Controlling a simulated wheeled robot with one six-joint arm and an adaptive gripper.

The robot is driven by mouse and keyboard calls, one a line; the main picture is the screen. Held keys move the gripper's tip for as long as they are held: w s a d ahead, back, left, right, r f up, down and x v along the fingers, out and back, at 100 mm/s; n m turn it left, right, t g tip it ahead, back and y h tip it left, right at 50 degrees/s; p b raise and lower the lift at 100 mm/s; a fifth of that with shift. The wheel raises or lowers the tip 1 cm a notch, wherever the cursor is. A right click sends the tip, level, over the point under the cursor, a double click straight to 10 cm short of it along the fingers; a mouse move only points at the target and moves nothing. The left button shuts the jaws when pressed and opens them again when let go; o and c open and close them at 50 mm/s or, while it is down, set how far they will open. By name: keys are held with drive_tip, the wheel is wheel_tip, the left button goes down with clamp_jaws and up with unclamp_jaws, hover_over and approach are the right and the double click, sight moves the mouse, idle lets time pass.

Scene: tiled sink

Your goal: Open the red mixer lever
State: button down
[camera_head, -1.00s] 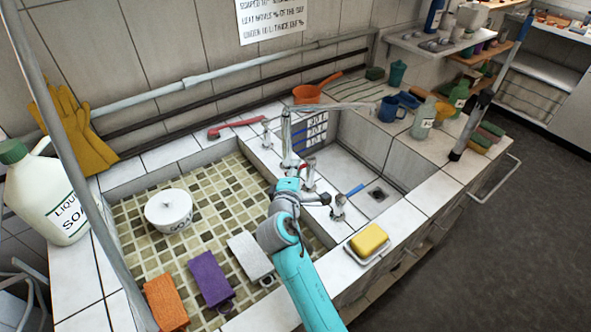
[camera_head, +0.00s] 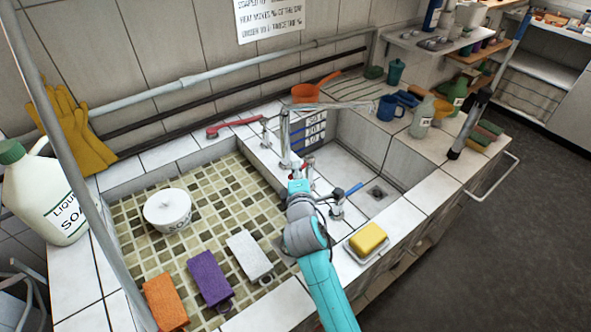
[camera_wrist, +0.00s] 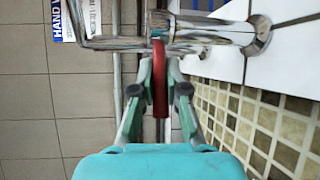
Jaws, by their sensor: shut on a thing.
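The red mixer lever (camera_wrist: 160,80) hangs down from the chrome mixer body (camera_wrist: 190,42) in the wrist view. My gripper (camera_wrist: 160,84) has one finger on each side of the lever and is shut on it. In the head view my gripper (camera_head: 299,186) is at the tap on the divider between the two basins, and my arm hides most of the lever there. The chrome spout (camera_head: 285,135) rises behind my gripper. The blue lever (camera_head: 354,189) sticks out over the small basin to the right.
The tiled basin (camera_head: 215,185) to the left holds a white pot (camera_head: 167,210). A yellow sponge (camera_head: 367,238) lies in a dish right of my arm. A red-handled brush (camera_head: 235,126) lies on the back ledge.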

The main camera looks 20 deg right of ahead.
drive_tip(key=shift+s+d+n+g+y, duration=0.2)
drive_tip(key=shift+s+d+n+y, duration=0.25)
drive_tip(key=shift+n+y, duration=1.15)
drive_tip(key=shift+s+d+n+g+y, duration=0.4)
drive_tip(key=shift+n+y, duration=0.65)
drive_tip(key=shift+y, duration=1.1)
drive_tip(key=shift+s+d+n+y, duration=0.3)
drive_tip(key=shift+d+n+y, duration=0.3)
drive_tip(key=shift+n+y, duration=1)
drive_tip(key=shift+y, duration=0.45)
drive_tip(key=c, duration=1.2)
unclamp_jaws()
drive_tip(key=shift+s+d, duration=0.1)
drive_tip(key=v, duration=1.1)
drive_tip(key=shift+s+d+r, duration=0.15)
drive_tip(key=shift+s+d, duration=0.15)
